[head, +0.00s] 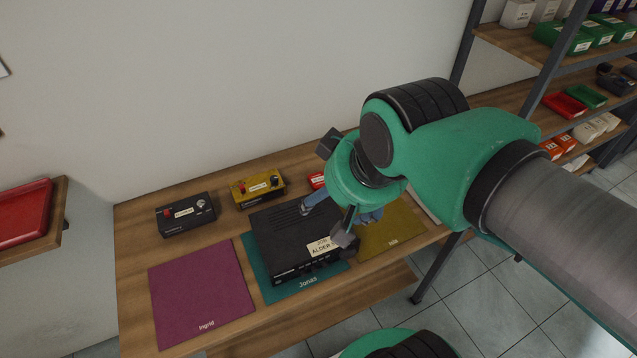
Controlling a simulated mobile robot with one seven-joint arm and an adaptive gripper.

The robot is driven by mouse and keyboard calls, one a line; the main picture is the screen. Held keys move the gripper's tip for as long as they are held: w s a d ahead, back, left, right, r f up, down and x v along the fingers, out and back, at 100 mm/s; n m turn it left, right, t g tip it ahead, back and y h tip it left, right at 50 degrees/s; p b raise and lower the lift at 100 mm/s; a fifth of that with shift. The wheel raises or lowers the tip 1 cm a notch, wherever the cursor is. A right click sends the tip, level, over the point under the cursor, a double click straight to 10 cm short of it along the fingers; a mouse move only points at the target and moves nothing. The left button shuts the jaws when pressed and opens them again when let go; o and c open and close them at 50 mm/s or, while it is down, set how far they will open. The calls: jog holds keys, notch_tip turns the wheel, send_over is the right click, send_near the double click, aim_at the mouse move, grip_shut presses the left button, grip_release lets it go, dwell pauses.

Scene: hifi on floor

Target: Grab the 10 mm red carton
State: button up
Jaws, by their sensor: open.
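Two small orange-red cartons with white labels, a left carton (551,148) and a right carton (565,143), stand on a lower shelf at the right in the head view. Their print is too small to read, so I cannot tell which is 10 mm. My gripper (335,190) is open over the wooden table, near a black hi-fi unit (285,235), far to the left of the cartons. My gripper partly hides a red object (317,180) at the back of the table.
The table (135,255) holds a black box (186,215), a yellow box (258,188), and magenta (200,290), teal (300,292) and mustard (395,232) mats. White cartons (590,128) and a red tray (565,104) are on the shelving. A grey upright (540,85) stands before the shelves.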

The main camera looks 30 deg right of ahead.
jog(key=w+d+m+g+p, duration=0.15)
jog(key=w+m, duration=0.35)
jog(key=w, duration=0.5)
jog(key=m+g+p, duration=0.4)
jog(key=m+p, duration=0.1)
jog(key=m, duration=0.9)
send_over(317, 180)
notch_tip(317, 180, down, 20)
jog(key=shift+w, duration=0.15)
jog(key=shift+f+b, duration=0.5)
jog(key=shift+f, duration=3.75)
